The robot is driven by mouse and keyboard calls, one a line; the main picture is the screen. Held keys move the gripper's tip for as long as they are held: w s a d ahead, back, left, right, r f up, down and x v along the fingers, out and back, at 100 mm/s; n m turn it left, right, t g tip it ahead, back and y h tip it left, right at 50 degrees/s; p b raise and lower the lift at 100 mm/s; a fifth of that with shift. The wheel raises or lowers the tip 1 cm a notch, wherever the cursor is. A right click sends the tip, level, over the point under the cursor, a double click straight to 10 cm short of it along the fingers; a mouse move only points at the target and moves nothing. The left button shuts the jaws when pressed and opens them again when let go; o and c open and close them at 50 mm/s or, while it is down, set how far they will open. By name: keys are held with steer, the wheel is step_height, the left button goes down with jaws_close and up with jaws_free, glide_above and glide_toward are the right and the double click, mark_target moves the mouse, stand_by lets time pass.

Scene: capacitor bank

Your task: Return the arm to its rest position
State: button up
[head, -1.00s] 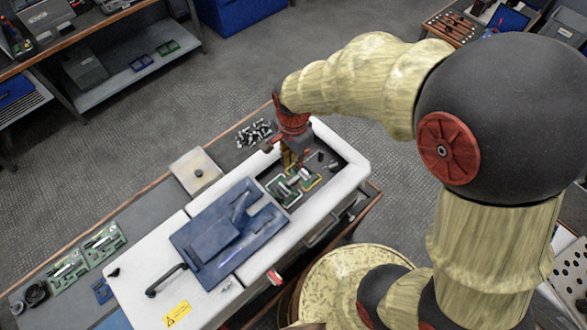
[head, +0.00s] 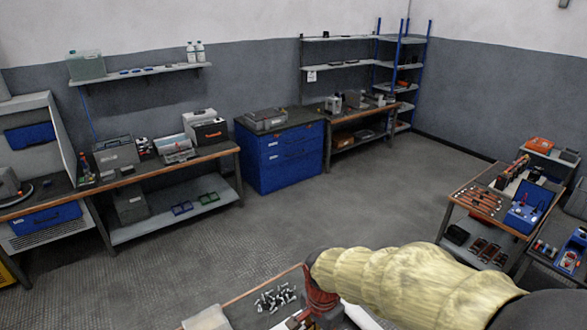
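My arm, in a pale yellow sleeve, reaches in from the lower right corner of the head view to the bottom middle. Its red wrist shows at the bottom edge, above the workbench (head: 240,308). The fingers of my gripper are below the frame, so I cannot see whether they hold anything. A pile of small metal parts (head: 275,298) lies on the bench just left of the wrist. A bit of a white casing shows right of the wrist.
A blue drawer cabinet (head: 280,155) and long benches stand along the back wall. A tool table (head: 495,200) with a blue case (head: 530,205) is at the right. Shelves (head: 345,62) fill the back corner. The grey floor (head: 330,215) between is clear.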

steer(key=s+d+r+n+t+b, duration=0.5)
steer(key=s+d+n+b, duration=0.5)
steer(key=s+d+b, duration=0.2)
steer(key=shift+r+t+b, duration=0.2)
steer(key=shift+t+b, duration=0.1)
steer(key=shift+b, duration=0.95)
steer(key=shift+s+a, duration=0.1)
